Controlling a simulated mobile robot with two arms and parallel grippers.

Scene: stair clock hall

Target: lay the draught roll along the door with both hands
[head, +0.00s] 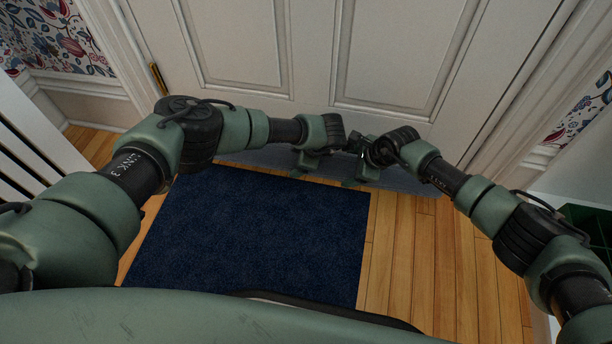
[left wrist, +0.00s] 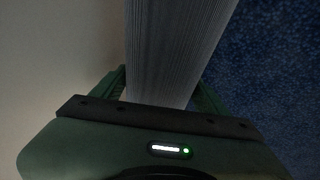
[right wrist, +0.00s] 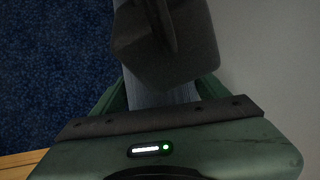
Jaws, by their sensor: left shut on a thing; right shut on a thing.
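The grey-blue draught roll (head: 405,181) lies low along the foot of the white door (head: 390,50). My left gripper (head: 307,164) is shut on the roll, which runs away between its fingers in the left wrist view (left wrist: 172,50). My right gripper (head: 364,174) is shut on the roll a short way to the right. In the right wrist view the roll (right wrist: 160,97) shows between the fingers, and a dark grey part hides some of it. My arms cover parts of the roll in the head view. I cannot tell whether it touches the floor or the door.
A dark blue mat (head: 250,235) lies on the wooden floor in front of the door. Bare boards (head: 445,265) are clear to its right. White balusters (head: 25,130) stand at the left. A dark green thing (head: 590,220) is at the right edge.

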